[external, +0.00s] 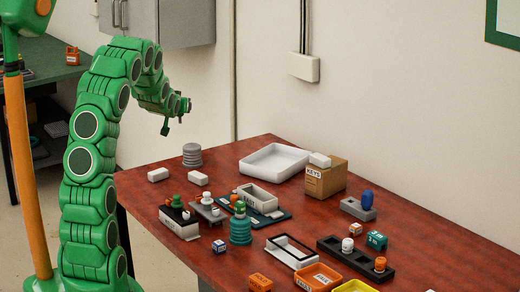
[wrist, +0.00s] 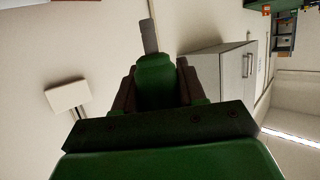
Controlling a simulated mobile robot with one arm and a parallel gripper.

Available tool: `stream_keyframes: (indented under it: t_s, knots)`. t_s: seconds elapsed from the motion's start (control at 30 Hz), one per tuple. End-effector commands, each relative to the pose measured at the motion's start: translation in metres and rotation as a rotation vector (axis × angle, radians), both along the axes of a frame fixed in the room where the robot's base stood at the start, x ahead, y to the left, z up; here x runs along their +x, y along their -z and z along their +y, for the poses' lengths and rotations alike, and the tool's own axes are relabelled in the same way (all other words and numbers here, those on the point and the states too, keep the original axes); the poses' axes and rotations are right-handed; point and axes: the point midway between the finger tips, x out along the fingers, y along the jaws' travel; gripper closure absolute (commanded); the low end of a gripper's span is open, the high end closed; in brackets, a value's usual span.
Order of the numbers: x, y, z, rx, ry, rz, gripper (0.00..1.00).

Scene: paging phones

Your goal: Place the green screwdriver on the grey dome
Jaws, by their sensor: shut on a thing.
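My gripper (wrist: 155,82) is shut on the green screwdriver (wrist: 153,70), whose green handle sits between the dark fingers. Its grey shaft sticks out beyond the fingertips in the wrist view. In the external view my gripper (external: 178,108) is raised well above the table's back left; the screwdriver is too small to make out clearly there. A grey ribbed, round stack (external: 192,155), which seems to be the grey dome, stands upright at the table's back left edge. It is below my gripper and apart from it, with nothing on top.
The red-brown table (external: 150,190) holds a white tray (external: 275,162), a cardboard box (external: 326,178), a teal ribbed thing (external: 240,231) and several small bins and blocks. Two white blocks lie near the grey stack. A grey cabinet (external: 185,22) hangs on the wall behind my arm.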

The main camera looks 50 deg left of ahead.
Motion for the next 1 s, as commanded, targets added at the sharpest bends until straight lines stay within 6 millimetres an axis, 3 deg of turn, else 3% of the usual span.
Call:
stream_keyframes:
  t_s: [0.5, 1.0]
  knots:
    - [0.044, 0.026, 0.038, -0.001, 0.001, 0.000, 0.90]
    - [0.071, 0.073, 0.064, 0.000, -0.001, 0.001, 0.90]
